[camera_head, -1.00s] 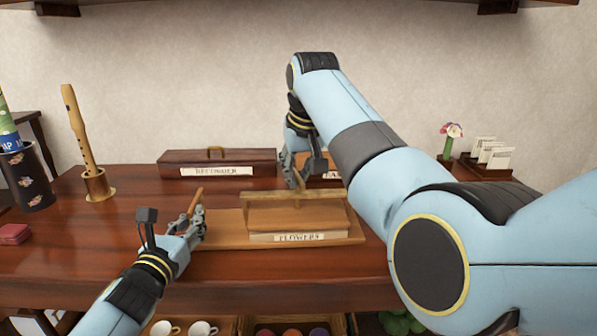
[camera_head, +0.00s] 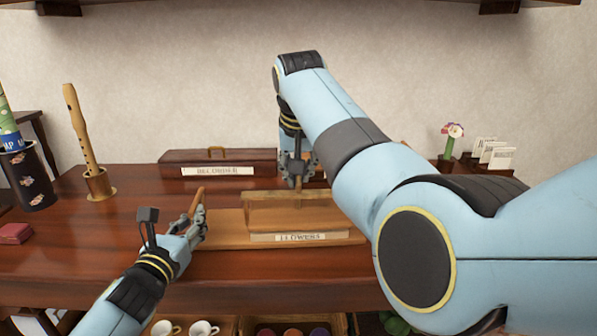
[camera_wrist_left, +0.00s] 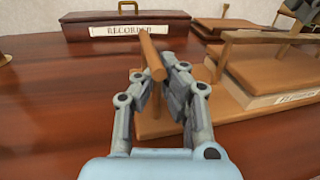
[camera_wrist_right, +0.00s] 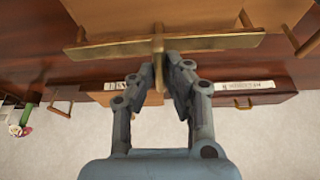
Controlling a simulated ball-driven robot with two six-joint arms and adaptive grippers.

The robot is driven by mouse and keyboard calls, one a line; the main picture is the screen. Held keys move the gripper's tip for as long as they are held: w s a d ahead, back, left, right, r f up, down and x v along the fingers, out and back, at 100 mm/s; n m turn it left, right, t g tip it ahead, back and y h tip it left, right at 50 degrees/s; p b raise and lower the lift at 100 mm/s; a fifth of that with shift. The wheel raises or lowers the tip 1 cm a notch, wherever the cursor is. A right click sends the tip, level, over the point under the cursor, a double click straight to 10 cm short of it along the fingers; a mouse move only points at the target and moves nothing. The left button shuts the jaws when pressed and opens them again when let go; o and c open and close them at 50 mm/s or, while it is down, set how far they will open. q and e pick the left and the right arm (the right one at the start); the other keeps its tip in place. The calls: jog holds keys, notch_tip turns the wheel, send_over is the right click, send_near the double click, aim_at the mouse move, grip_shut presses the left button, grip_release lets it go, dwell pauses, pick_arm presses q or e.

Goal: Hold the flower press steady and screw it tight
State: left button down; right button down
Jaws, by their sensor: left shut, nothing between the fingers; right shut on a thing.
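The flower press (camera_head: 292,215) lies on the desk in the head view, with a "FLOWERS" label (camera_head: 300,237) on its front and a wooden crossbeam over its top. Its board has an upright wooden handle (camera_wrist_left: 152,57) at the left. My left gripper (camera_head: 197,213) is shut beside this handle; the handle shows at its fingertips but is not clamped. My right gripper (camera_wrist_right: 158,82) is shut on the wooden screw handle (camera_wrist_right: 158,47) above the crossbeam (camera_wrist_right: 215,42). In the head view, the right gripper (camera_head: 296,178) and its fingers hide most of the screw handle.
A case labelled "RECORDER" (camera_head: 217,160) lies behind the press; another labelled case is partly hidden behind my right arm. A recorder on a stand (camera_head: 82,140) and a dark pot (camera_head: 25,178) stand left. A flower vase (camera_head: 450,143) stands right.

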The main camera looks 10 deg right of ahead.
jog(key=c, duration=1.4)
grip_release()
jog(key=shift+o, duration=0.2)
jog(key=shift+r, duration=0.1)
notch_tip(320, 180, up, 10)
